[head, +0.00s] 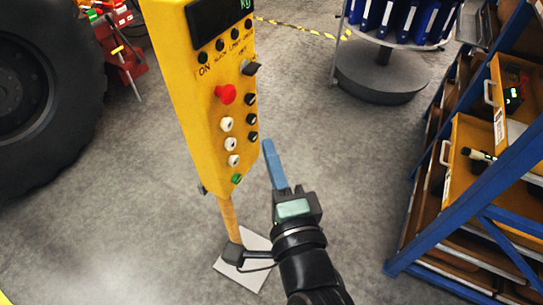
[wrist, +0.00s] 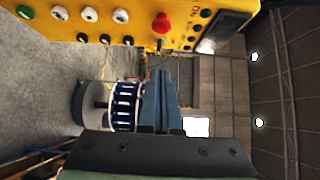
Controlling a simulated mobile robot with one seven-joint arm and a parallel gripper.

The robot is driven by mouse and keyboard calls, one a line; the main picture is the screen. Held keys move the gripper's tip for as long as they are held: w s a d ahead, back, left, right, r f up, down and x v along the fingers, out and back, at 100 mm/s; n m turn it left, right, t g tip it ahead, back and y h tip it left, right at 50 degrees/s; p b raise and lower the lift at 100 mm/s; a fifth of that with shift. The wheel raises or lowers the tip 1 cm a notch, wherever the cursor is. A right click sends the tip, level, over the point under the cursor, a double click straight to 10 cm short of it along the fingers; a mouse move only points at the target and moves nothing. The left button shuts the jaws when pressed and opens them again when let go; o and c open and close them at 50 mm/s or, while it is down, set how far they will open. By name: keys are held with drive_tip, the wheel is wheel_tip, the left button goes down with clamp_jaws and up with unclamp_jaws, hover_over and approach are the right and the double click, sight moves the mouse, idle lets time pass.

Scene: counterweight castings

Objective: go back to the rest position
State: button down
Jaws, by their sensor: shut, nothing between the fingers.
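My gripper (head: 270,150) is in the middle of the head view, with its blue fingers together and nothing between them. The fingers point up and away, just right of a yellow control panel (head: 205,120) on a post. In the wrist view the shut fingers (wrist: 160,85) show at the centre, with the panel (wrist: 60,20) across the top. The panel carries a red mushroom button (head: 225,94), white knobs, black knobs and a green button (head: 237,179). The fingers look apart from the panel; the exact gap is hard to tell.
A blue-framed rack (head: 500,200) with yellow drawers stands at the right. A round stand (head: 385,75) with blue binders is at the back. A large tyre (head: 50,80) is at the left, with a red machine (head: 118,45) behind. Grey floor is clear between panel and rack.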

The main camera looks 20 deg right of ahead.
drive_tip(key=shift+w, duration=0.15)
idle(0.3)
drive_tip(key=w+a+r+n+t+y, duration=0.1)
drive_tip(key=a+r+n+t, duration=0.1)
drive_tip(key=r+n, duration=0.35)
drive_tip(key=w+a+r+n+t, duration=0.1)
drive_tip(key=a+r+n, duration=0.1)
drive_tip(key=r, duration=0.6)
drive_tip(key=w+a+r+n+t+y, duration=0.1)
drive_tip(key=w+a+r+n+t, duration=0.15)
drive_tip(key=r, duration=0.35)
drive_tip(key=s+a+r+n+t, duration=0.1)
drive_tip(key=s+a+r+n, duration=0.1)
drive_tip(key=r, duration=0.4)
drive_tip(key=s+a+r+n+t, duration=0.1)
drive_tip(key=s+a+r+n, duration=0.1)
drive_tip(key=r, duration=0.5)
drive_tip(key=s+a+r+n+t+b, duration=0.1)
drive_tip(key=s+a+r+n+t, duration=0.1)
drive_tip(key=s+r+n, duration=0.2)
wheel_tip(320, 180, up, 2)
drive_tip(key=shift+a+r+n+y, duration=0.2)
drive_tip(key=shift+a+n+y, duration=0.15)
drive_tip(key=shift+n, duration=0.65)
